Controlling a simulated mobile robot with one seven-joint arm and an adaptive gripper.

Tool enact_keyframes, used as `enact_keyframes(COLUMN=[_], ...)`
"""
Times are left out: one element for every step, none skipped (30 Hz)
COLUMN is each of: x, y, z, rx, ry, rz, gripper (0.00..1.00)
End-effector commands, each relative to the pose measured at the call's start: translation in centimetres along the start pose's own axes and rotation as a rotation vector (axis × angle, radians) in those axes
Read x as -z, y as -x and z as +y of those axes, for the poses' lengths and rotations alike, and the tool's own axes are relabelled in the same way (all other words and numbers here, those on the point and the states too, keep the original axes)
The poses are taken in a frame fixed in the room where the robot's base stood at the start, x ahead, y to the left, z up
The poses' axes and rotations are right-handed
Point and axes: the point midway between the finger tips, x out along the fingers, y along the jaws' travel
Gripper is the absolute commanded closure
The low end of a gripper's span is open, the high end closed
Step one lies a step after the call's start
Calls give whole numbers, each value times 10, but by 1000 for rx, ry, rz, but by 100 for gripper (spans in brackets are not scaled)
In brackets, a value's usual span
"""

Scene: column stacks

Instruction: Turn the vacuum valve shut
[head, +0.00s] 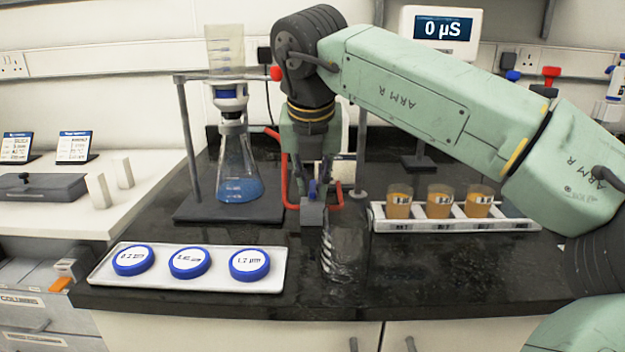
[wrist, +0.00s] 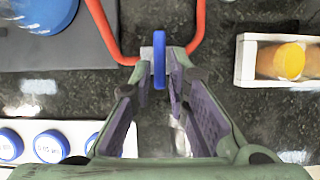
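The vacuum valve has a grey body (head: 312,213) in a red tube and a blue handle (head: 312,188). In the wrist view the blue handle (wrist: 159,60) stands upright in the picture, across the tube line. My gripper (wrist: 157,72) points down over the valve, with its fingers on either side of the handle. The fingers are apart; a gap seems to show on the handle's left, while the right finger is very close to it. Whether they touch it is unclear. In the head view my arm partly hides the gripper and tube.
A flask (head: 238,175) with blue liquid stands on a dark stand base left of the valve. A clear glass vessel (head: 345,245) stands just in front. A white rack (head: 455,224) holds amber cups at right; a tray (head: 190,292) holds blue-rimmed discs at front left.

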Motion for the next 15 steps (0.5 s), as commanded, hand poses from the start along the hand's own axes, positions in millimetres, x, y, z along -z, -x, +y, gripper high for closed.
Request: enact_keyframes(x=[0, 0, 0, 0, 0, -1, -1, -1, -1, -1, -1, -1, -1, -1, -1], y=[0, 0, 0, 0, 0, 0, 0, 0, 0, 0, 0, 0, 1, 2, 3], z=[0, 0, 0, 0, 0, 0, 0, 0, 0, 0, 0, 0, 0, 0, 0], rx=[0, 0, 0, -1, -1, -1, -1, -1, -1, -1, -1, -1, -1, -1, -1], ry=[0, 0, 0, 0, 0, 0, 1, 1, 1, 1, 1, 1, 1, 1, 1], rz=[-1, -1, -1, -2, -2, -2, -2, -2, -3, -3, -3, -3, -3, -3, -4], gripper=[79, 77, 74, 72, 70, 70, 70, 70, 70, 70, 70, 70, 70, 70, 70])
